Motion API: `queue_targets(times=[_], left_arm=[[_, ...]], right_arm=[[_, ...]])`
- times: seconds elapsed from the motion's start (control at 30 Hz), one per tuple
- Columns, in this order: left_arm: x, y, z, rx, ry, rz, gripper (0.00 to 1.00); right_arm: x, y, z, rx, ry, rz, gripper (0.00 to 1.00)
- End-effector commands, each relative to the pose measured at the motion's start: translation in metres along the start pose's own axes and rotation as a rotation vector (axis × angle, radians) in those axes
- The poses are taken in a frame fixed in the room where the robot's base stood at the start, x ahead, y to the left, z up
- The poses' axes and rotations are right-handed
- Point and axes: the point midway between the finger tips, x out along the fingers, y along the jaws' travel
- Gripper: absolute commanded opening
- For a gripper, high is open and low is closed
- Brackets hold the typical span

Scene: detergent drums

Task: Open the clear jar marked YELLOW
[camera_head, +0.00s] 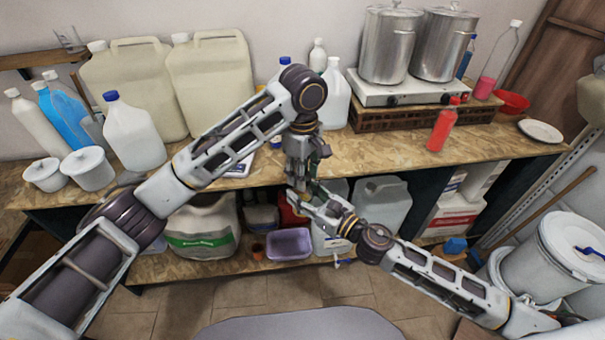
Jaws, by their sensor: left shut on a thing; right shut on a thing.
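My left gripper (299,181) comes down from above, in front of the bench's front edge. My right gripper (298,200) reaches in from the lower right, and its fingers meet the left ones. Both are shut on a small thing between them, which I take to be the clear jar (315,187). Only a greenish bit of it shows between the fingers. Its lid and any YELLOW marking are hidden or too small to read.
The wooden bench (390,150) holds large jugs (210,75) at the left and steel pots (388,45) on a hotplate. A red bottle (441,130) stands near the front edge. Below are a purple tub (289,244) and more jugs. A white drum (560,255) stands at right.

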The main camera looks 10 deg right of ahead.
Motion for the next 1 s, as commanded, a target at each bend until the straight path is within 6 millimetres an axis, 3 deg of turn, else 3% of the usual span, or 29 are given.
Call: queue_targets(times=[1.0], left_arm=[[-0.014, 0.000, 0.000, -0.001, 0.000, 0.000, 0.09]], right_arm=[[0.000, 0.000, 0.000, 0.000, 0.000, 0.000, 0.00]])
